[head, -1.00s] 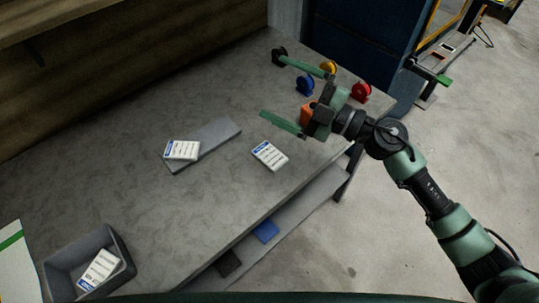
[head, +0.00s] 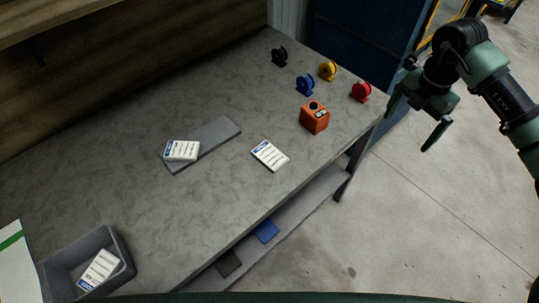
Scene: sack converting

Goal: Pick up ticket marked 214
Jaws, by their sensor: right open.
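Three white tickets with blue headings are in the head view; their numbers are too small to read. One ticket (head: 182,151) lies on a flat grey slab on the bench. A second ticket (head: 269,155) lies on the bare bench top, right of the slab. A third ticket (head: 99,270) lies in the grey bin at the lower left. My right gripper (head: 412,123) is open and empty, beyond the bench's right edge and apart from all tickets. My left gripper is not in view.
The bench (head: 150,220) also bears the grey slab (head: 215,136), an orange block (head: 314,117), the grey bin (head: 122,246), and black, blue (head: 305,85), yellow and red (head: 361,92) round items.

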